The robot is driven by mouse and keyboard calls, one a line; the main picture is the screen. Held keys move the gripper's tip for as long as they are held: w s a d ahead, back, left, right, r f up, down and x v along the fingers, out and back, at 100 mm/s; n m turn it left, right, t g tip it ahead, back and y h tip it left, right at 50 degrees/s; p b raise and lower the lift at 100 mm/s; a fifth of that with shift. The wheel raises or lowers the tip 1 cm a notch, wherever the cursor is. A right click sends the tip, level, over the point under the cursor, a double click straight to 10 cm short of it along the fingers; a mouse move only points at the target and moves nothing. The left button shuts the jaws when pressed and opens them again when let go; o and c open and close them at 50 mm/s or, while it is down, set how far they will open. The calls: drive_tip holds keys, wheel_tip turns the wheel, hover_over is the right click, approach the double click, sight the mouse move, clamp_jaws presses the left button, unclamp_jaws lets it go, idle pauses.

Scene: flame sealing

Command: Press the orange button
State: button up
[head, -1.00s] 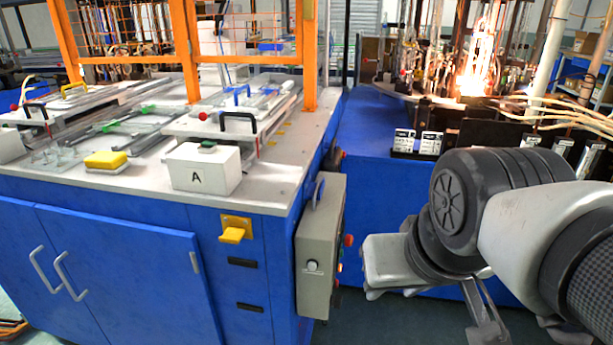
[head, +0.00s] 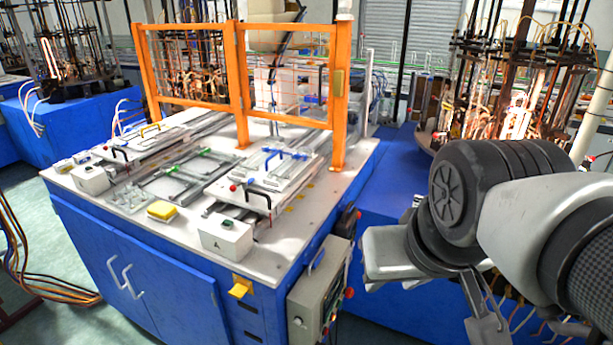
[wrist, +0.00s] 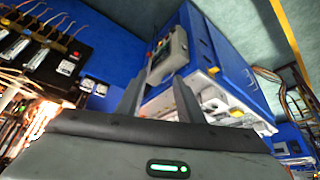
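A grey control box (head: 310,295) is fixed to the right side of the blue workstation. Small coloured buttons stick out from its right face, a red or orange one (head: 350,293) among them; I cannot clearly tell which is the orange button. In the wrist view the box (wrist: 178,52) lies ahead, with several coloured buttons (wrist: 160,47) in a row along its edge. My gripper (wrist: 158,85) has its two fingers spread with nothing between them, apart from the box. In the head view my arm is at the right, to the right of the box.
The workstation's white top (head: 315,190) carries fixtures, a yellow block (head: 162,210), a white box marked A (head: 226,236) and an orange guard frame (head: 240,85). A yellow bracket (head: 241,287) juts from its front. A machine with flames (head: 515,125) stands behind my arm.

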drive_tip(key=shift+a+r, duration=0.1)
drive_tip(key=shift+a, duration=0.05)
clamp_jaws()
idle(1.7)
